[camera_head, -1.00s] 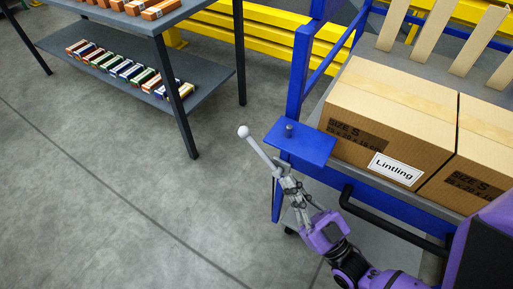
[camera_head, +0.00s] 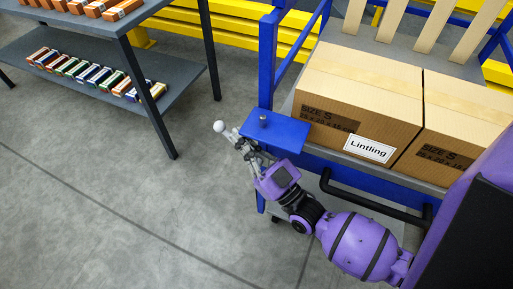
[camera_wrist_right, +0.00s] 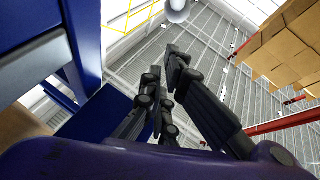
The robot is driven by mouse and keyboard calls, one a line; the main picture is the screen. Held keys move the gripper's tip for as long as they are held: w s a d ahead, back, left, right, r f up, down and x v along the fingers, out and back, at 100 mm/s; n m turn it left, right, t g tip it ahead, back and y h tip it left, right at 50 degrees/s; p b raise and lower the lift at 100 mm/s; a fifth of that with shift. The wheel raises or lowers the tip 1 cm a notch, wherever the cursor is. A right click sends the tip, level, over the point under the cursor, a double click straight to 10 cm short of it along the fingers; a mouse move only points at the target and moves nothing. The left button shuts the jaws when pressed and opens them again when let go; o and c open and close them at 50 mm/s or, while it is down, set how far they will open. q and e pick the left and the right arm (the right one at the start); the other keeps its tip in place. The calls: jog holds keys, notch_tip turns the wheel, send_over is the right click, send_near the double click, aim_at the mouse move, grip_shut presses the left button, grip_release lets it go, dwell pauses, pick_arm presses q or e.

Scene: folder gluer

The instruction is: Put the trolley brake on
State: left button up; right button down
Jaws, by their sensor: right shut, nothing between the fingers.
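The blue trolley (camera_head: 268,60) stands at the right of the head view. A brake lever with a white ball knob (camera_head: 219,127) sticks out to the left beside its blue corner plate (camera_head: 285,131). My right gripper (camera_head: 241,145) is shut and empty, with its fingers by the lever just below the knob. They cover most of the rod, and I cannot tell whether they touch it. In the right wrist view the shut fingers (camera_wrist_right: 166,75) point up, beside blue trolley parts (camera_wrist_right: 88,40). My left gripper is not in view.
Cardboard boxes (camera_head: 358,95) load the trolley, above a black handle bar (camera_head: 370,203) near my right arm. A grey shelf table (camera_head: 172,97) with small boxes stands at the left. Yellow rails (camera_head: 237,40) run behind. The floor (camera_head: 90,200) at left is clear.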

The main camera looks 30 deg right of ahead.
jog(key=w, duration=0.1)
jog(key=w+f, duration=0.1)
jog(key=w, duration=0.1)
jog(key=shift+a+f, duration=0.2)
jog(key=shift+a, duration=0.05)
